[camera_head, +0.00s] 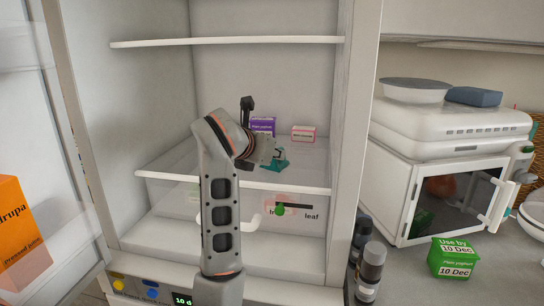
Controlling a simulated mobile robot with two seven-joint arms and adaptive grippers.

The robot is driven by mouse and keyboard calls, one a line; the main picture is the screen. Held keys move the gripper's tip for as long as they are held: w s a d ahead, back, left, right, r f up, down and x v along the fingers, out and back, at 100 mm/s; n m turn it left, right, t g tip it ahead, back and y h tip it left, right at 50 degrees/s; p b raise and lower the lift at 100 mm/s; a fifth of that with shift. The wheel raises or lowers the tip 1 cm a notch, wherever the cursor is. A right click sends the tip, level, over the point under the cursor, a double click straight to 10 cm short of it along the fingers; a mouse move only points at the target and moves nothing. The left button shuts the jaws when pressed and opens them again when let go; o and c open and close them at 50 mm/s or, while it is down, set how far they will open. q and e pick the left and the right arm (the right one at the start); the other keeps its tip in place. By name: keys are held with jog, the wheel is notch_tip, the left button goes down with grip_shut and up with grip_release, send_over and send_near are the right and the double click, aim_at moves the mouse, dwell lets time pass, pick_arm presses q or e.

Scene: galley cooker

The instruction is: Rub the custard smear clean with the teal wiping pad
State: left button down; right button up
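An arm of mine, which I take as the left, reaches up from the bottom, left of centre, into the open white fridge (112,200). Its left gripper (273,162) points away from me over the middle shelf (180,173). The teal wiping pad (281,162) shows at the fingertips, and the gripper appears shut on it. The wrist partly hides the fingers and pad. I cannot make out whether the pad touches the shelf. I cannot pick out a custard smear; the arm hides part of the shelf. My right gripper is not in view.
A purple carton (262,125) and a white-and-pink box (303,133) stand behind the gripper. A shelf (225,41) is above, a labelled drawer (315,226) below. An orange carton (18,235) is at left. A green tub (453,258) and dark bottle (370,272) stand right.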

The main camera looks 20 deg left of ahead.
pick_arm(q)
jog(key=shift+s+d+p, duration=0.15)
jog(key=shift+s+p, duration=0.2)
jog(key=shift+s, duration=0.25)
jog(key=shift+w+a, duration=0.2)
jog(key=shift+a, duration=0.9)
jog(key=shift+w+a, duration=0.15)
jog(key=shift+a, duration=0.95)
jog(key=shift+f, duration=0.1)
